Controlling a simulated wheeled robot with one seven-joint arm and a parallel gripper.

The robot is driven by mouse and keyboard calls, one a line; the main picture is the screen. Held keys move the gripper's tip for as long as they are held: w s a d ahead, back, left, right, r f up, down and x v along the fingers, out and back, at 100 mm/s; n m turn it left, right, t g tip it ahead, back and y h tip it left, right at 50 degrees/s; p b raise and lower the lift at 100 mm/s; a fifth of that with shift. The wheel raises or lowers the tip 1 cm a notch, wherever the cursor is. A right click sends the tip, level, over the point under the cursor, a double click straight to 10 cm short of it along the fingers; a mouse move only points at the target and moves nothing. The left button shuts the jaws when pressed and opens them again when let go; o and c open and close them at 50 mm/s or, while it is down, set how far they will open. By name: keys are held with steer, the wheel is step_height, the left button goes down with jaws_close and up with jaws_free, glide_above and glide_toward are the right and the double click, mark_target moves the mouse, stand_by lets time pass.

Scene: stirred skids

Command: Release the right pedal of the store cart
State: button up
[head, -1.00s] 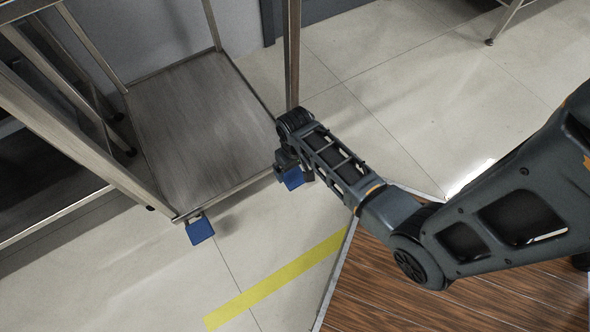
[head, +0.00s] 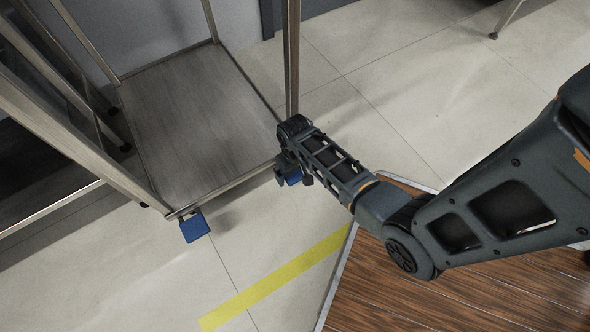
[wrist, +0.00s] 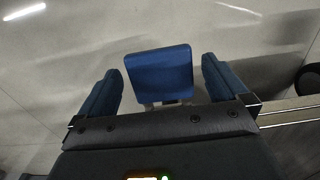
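The store cart (head: 185,120) stands at left, with a flat grey-brown deck and metal posts. Its right pedal, a blue plate, shows in the wrist view (wrist: 160,74), centred ahead of my gripper. My gripper (wrist: 159,88) is open, with one blue-padded finger on each side of the pedal and a visible gap on both sides. In the head view my gripper (head: 293,178) is at the cart's front right corner and partly hides the pedal. The left pedal (head: 194,227), also blue, sticks out at the front left corner, clear of my arm.
A yellow floor stripe (head: 275,278) runs in front of the cart. A wood-look surface with a pale edge (head: 440,303) lies under my arm at lower right. A metal post (head: 291,60) rises close behind my gripper. Pale tiled floor (head: 390,90) is open to the right.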

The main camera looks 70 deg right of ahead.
steer(key=c, duration=1.4)
steer(key=shift+r+p, duration=0.35)
steer(key=shift+p, duration=0.4)
steer(key=shift+c, duration=0.3)
steer(key=shift+g, duration=0.3)
steer(key=shift+f, duration=0.1)
steer(key=o, duration=1.5)
steer(key=shift+w+d+r+p, duration=0.15)
steer(key=shift+r+p, duration=1.05)
steer(key=shift+r, duration=0.75)
steer(key=shift+w+d+r+p, duration=0.15)
steer(key=shift+r+p, duration=1)
steer(key=shift+r, duration=0.8)
steer(key=shift+a, duration=0.1)
